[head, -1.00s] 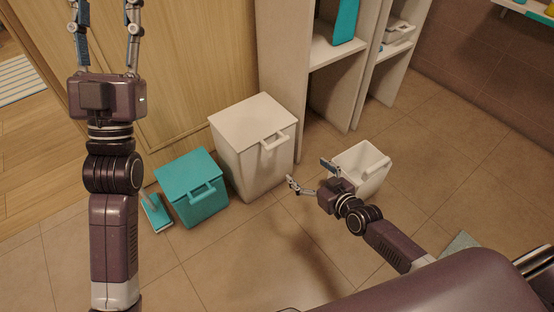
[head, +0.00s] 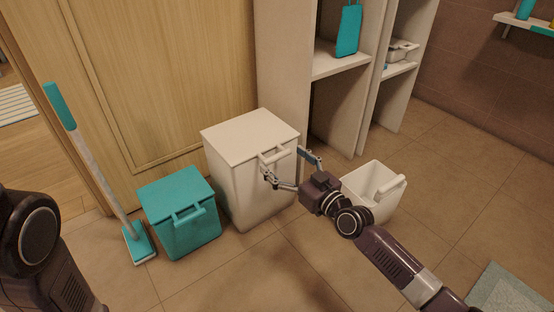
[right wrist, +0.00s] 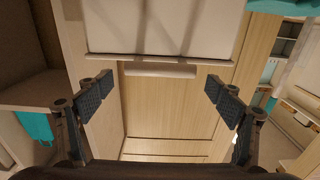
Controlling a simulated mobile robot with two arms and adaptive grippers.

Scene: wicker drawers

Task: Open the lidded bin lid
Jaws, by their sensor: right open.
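A tall white lidded bin (head: 232,165) stands against the wooden cabinet, with its lid (head: 245,133) closed flat. A bar handle (head: 274,155) sits at the lid's front edge. My right gripper (head: 284,162) is open, its fingers spread close to this handle at the bin's front right. In the right wrist view, the white handle (right wrist: 160,70) shows ahead between the spread fingers (right wrist: 158,85); I cannot tell whether they touch it. White bin surface (right wrist: 165,25) fills the top of that view. Only part of my left arm shows at the left edge, and its gripper is out of frame.
A smaller teal lidded bin (head: 181,215), closed, stands left of the white bin. A teal-headed mop (head: 139,243) leans farther left. A small white open bin (head: 371,188) stands at right, near my right arm. White shelves (head: 340,64) rise behind. Front floor is mostly clear.

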